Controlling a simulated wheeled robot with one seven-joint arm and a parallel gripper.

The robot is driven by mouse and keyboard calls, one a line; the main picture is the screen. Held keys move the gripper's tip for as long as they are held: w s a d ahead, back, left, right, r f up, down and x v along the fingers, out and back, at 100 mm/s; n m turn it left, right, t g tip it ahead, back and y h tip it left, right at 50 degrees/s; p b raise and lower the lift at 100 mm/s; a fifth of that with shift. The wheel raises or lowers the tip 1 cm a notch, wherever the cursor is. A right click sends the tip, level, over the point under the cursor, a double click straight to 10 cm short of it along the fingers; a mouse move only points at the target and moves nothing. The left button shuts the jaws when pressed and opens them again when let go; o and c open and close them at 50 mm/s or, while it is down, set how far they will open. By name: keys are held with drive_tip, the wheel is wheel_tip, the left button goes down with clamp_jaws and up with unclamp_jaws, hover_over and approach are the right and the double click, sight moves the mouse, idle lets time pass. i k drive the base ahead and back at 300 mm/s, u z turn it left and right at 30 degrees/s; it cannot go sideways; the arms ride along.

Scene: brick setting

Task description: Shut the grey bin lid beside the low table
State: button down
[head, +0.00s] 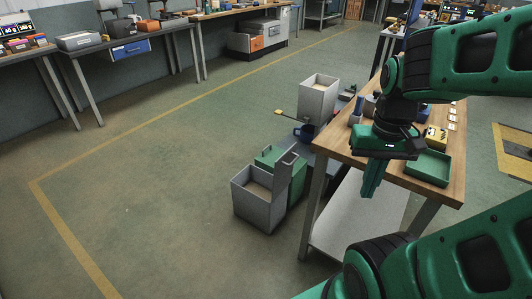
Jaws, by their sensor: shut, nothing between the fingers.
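A grey bin (258,203) stands on the floor left of the wooden workbench, its top open and a beige inside showing. The low grey table (302,151) lies just behind, partly hidden by the workbench and bins. My gripper (370,192) points down at the workbench's left front edge, right of the bin and well apart from it. Its green fingers are shut and hold nothing.
A green box (268,156) sits right behind the grey bin. A second grey open box (318,98) and a dark blue mug (305,132) are farther back. The wooden workbench (345,148) carries a green tray (428,168). The floor to the left is clear.

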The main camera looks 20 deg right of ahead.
sight(284, 167)
drive_tip(key=z, duration=0.1)
drive_tip(key=i, duration=1)
drive_tip(key=z, duration=0.4)
